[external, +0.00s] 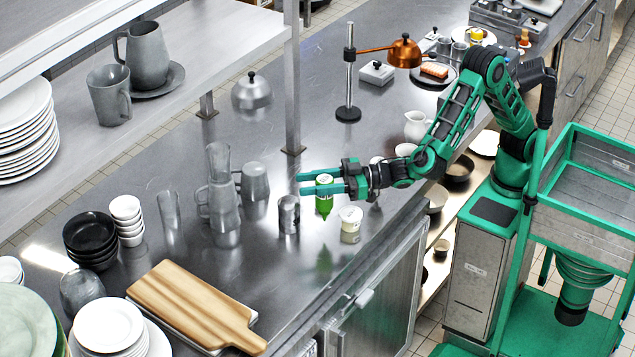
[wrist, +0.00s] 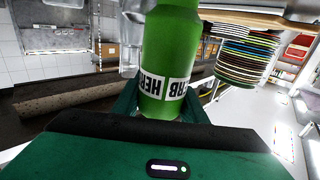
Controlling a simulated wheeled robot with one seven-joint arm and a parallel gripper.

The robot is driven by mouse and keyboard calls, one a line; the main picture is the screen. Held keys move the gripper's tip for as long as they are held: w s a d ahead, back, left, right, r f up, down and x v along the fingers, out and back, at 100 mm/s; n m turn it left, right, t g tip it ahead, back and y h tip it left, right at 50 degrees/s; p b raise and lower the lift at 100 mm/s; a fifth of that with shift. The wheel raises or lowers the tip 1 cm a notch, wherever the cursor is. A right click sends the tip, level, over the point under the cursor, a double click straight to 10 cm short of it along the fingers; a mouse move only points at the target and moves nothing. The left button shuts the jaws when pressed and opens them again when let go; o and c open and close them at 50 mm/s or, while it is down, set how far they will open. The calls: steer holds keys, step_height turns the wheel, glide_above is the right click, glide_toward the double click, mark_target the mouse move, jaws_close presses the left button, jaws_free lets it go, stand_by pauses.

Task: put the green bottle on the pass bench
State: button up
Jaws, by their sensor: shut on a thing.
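The green bottle (external: 324,203) has a white label and is between the two fingers of my gripper (external: 318,184), which is shut on it. In the wrist view the bottle (wrist: 171,48) fills the middle, with its label upside down. In the external view the bottle is over the steel bench (external: 290,290). A faint green reflection lies in the steel below it with a gap between, so it appears to be held above the surface. The fingers hide part of the bottle.
A metal tin (external: 289,214) stands just left of the bottle and a white-lidded jar (external: 350,224) just right of it. Glasses and a grey mug (external: 254,182) stand further left. A wooden board (external: 195,305) lies at front left. A post (external: 292,80) rises behind.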

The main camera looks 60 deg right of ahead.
steer(key=shift+w+f, duration=0.15)
steer(key=shift+f, duration=0.9)
steer(key=shift+w+f, duration=0.1)
steer(key=shift+f, duration=1.05)
steer(key=o, duration=0.7)
steer(key=shift+o, duration=0.2)
steer(key=shift+s+d, duration=0.15)
steer(key=shift+o, duration=0.4)
steer(key=v, duration=1.1)
steer(key=shift+s+d, duration=0.25)
